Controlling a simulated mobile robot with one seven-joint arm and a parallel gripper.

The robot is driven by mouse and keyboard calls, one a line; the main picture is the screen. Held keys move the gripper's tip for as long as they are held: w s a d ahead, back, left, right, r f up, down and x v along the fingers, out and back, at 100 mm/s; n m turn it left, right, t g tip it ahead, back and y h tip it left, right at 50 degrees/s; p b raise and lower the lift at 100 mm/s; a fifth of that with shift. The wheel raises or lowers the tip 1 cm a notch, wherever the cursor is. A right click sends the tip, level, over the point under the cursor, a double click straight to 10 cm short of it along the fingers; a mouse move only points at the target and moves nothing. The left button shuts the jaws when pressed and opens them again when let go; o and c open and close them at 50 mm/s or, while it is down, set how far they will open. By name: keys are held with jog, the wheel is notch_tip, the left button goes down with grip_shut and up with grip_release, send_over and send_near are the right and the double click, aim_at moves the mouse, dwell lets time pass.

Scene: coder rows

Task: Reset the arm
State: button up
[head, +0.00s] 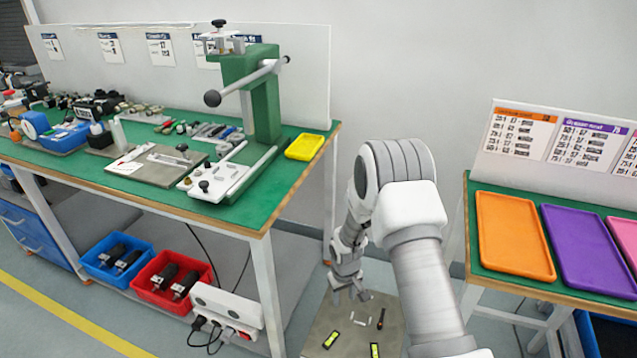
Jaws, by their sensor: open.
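My arm reaches forward from the lower right of the head view and bends down at its elbow into the gap between two tables. My gripper (352,294) hangs low in that gap, open, with nothing seen between its fingers. Below it is a grey-brown flat surface (318,335) with several small items on it. Among them are a yellow-and-black piece (331,340), another yellow-and-black piece (374,350) and a dark stick-like piece (380,318). My gripper appears to be above these items; the exact height cannot be told.
At left is a green-topped workbench (300,172) with a green press (262,95), a yellow tray (304,147) and tools. Blue (100,266) and red (150,289) bins sit on its lower shelf. At right, a table holds orange (513,235), purple (588,248) and pink trays.

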jog(key=s+d+r+m+t, duration=0.1)
jog(key=s+d+r, duration=0.1)
jog(key=r, duration=0.8)
jog(key=s+d+r+m, duration=0.1)
jog(key=s+r, duration=0.2)
jog(key=r, duration=0.7)
jog(key=s+d+r+m+t, duration=0.1)
jog(key=s+d+r, duration=0.1)
jog(key=r, duration=0.9)
jog(key=s+d+r+m+t, duration=0.1)
jog(key=s+r, duration=0.5)
jog(key=s, duration=0.5)
jog(key=s+d+r+m+t, duration=0.1)
jog(key=s+r, duration=0.4)
jog(key=s, duration=0.6)
notch_tip(320, 180, up, 22)
jog(key=p, duration=2.1)
jog(key=shift+w+f, duration=0.25)
jog(key=shift+w, duration=0.05)
jog(key=shift+a, duration=0.1)
